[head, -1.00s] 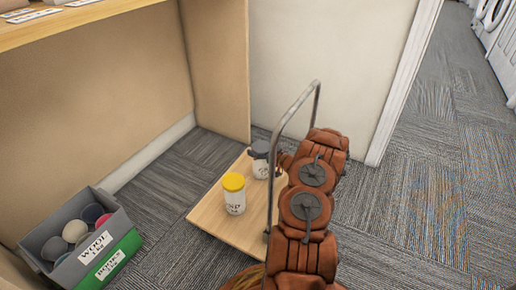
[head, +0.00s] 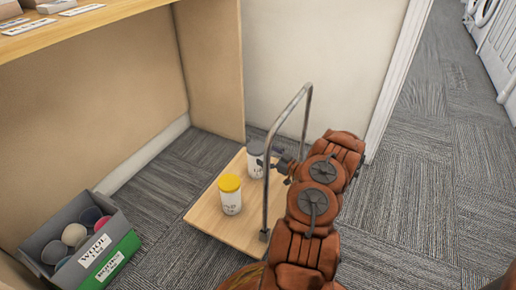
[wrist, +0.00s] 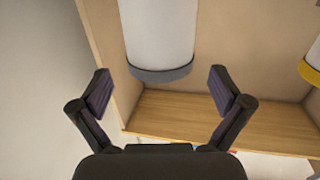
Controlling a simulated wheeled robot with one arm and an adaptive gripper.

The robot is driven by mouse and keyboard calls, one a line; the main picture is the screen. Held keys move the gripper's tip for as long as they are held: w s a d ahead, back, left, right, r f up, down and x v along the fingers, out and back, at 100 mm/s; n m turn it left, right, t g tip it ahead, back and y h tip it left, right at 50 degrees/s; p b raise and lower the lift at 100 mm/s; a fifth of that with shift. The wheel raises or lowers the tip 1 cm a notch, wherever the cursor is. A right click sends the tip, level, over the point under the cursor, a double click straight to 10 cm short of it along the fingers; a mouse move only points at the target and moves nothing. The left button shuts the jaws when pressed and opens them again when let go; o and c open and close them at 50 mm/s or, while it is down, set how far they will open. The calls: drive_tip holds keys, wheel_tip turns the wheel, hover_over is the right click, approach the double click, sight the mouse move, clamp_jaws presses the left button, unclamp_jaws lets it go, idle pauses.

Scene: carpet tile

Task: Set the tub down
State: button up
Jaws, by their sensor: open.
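The white tub with a grey lid (head: 255,166) stands upright on the back part of a low wooden platform trolley (head: 215,222), partly hidden behind my gripper. My gripper (head: 276,158) is at its right side, open. In the wrist view the tub (wrist: 160,35) shows just beyond and between the spread fingertips of my gripper (wrist: 160,82), with clear gaps on both sides and nothing held. A white tub with a yellow lid (head: 231,196) stands on the same platform, nearer the front. Its yellow lid (wrist: 312,72) shows at the right edge of the wrist view.
The trolley's metal handle (head: 268,190) rises close beside my arm. A wooden shelf unit (head: 85,100) and a wall are behind. Carpet at the right is clear.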

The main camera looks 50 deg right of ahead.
drive_tip(key=shift+s+d+r+p, duration=0.15)
drive_tip(key=shift+s+p, duration=0.35)
drive_tip(key=shift+s, duration=1.5)
